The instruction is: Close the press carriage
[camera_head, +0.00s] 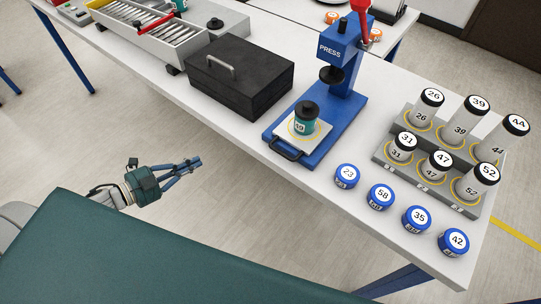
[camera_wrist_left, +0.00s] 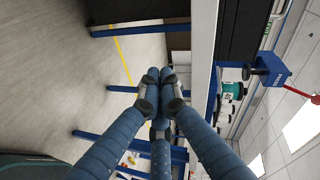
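The press carriage (camera_head: 304,143) is a light plate with a yellow ring and a dark front handle (camera_head: 287,149). It sits at the front end of the blue press base (camera_head: 328,146), out in front of the press head. A teal canister with a black knobbed lid (camera_head: 306,121) stands on it; a teal canister also shows in the left wrist view (camera_wrist_left: 228,92). My left gripper (camera_head: 197,162) is off the table's front edge, left of the carriage and apart from it. Its fingertips (camera_wrist_left: 160,76) are together with nothing between them. My right gripper is not in view.
A black box with a handle (camera_head: 240,77) stands left of the press. Several blue-rimmed numbered caps (camera_head: 380,197) line the front edge at right. A grey rack (camera_head: 400,172) holds several numbered cylinders. A red lever (camera_head: 362,15) tops the press. Open floor lies before the table.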

